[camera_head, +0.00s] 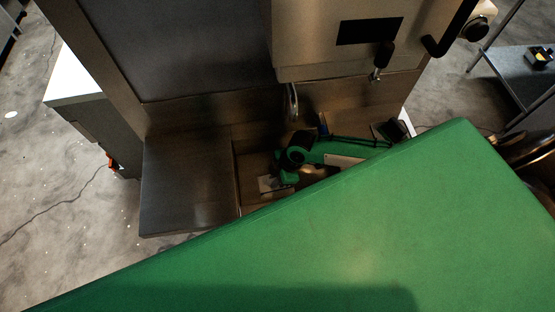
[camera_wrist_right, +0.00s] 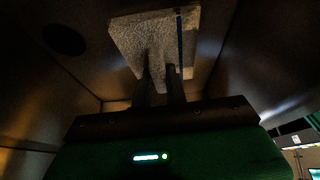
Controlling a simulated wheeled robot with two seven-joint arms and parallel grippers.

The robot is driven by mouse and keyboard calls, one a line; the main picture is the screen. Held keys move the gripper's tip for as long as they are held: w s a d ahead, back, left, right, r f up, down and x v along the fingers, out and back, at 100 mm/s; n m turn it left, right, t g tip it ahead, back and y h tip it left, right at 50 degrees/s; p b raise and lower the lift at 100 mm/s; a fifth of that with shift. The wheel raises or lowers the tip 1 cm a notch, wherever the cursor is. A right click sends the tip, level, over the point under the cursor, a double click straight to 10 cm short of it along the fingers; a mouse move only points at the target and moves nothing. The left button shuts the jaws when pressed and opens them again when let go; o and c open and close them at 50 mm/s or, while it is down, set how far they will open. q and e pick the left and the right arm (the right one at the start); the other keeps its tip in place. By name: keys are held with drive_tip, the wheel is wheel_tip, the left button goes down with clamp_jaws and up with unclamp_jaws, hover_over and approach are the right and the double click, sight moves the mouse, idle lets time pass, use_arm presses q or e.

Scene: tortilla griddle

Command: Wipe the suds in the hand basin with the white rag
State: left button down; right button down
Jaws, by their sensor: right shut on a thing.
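The white rag (camera_wrist_right: 141,36) is a pale, rough square pad in the right wrist view. My right gripper (camera_wrist_right: 159,72) is shut on it, with both fingers meeting its near part. In the head view a small pale patch, which looks like the rag (camera_head: 266,184), shows low in the hand basin (camera_head: 238,160). The rag is down inside the basin, close to its dark metal surface; I cannot tell whether it touches. No suds can be made out in the dim basin. My left gripper is in neither view.
A faucet (camera_head: 292,104) hangs over the basin's back edge. A flat metal counter (camera_head: 186,190) lies left of the basin. A steel dispenser box (camera_head: 335,40) stands above it. A round dark drain hole (camera_wrist_right: 63,40) shows in the wrist view. My green arm link covers the lower right.

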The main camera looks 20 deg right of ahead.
drive_tip(key=shift+a, duration=0.1)
drive_tip(key=shift+w+a+f, duration=0.1)
drive_tip(key=shift+w+a, duration=0.1)
drive_tip(key=shift+a, duration=0.55)
drive_tip(key=shift+w+a+f, duration=0.1)
drive_tip(key=shift+w+a, duration=0.05)
drive_tip(key=shift+a, duration=0.55)
drive_tip(key=shift+w+a, duration=0.2)
drive_tip(key=shift+a, duration=0.55)
drive_tip(key=c, duration=1.6)
unclamp_jaws()
drive_tip(key=shift+c, duration=0.2)
drive_tip(key=shift+s+f, duration=0.1)
drive_tip(key=shift+s, duration=0.05)
clamp_jaws()
